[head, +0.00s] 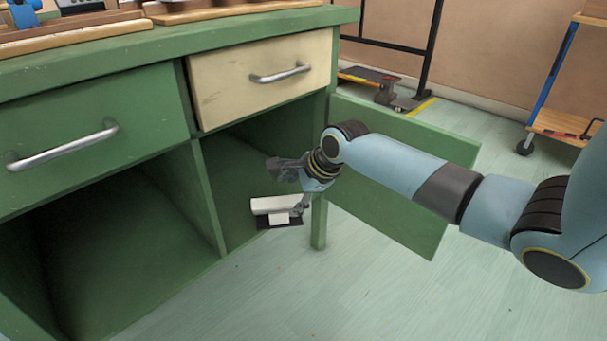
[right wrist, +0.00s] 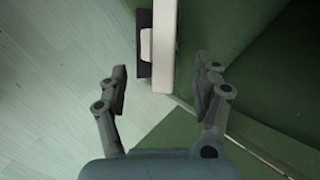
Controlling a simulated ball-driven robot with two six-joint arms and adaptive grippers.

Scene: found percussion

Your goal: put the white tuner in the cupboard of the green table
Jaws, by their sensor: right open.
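The white tuner (head: 276,205), a pale block with a dark part along one side, is at the front edge of the right-hand cupboard compartment of the green table (head: 345,14). In the right wrist view the tuner (right wrist: 163,50) is just beyond the fingertips, in line with the gap, partly over the pale floor. Whether it rests on the cupboard's edge I cannot tell. My right gripper (head: 287,186) is open and empty at the compartment's mouth, close to the tuner. It also shows in the right wrist view (right wrist: 161,88). My left gripper is not in view.
The green cupboard door (head: 405,190) stands open behind my right arm. A cream drawer (head: 262,75) and a green drawer (head: 90,130) are shut above the compartments. The left compartment (head: 130,250) looks empty. A wheeled cart (head: 560,120) stands at the far right.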

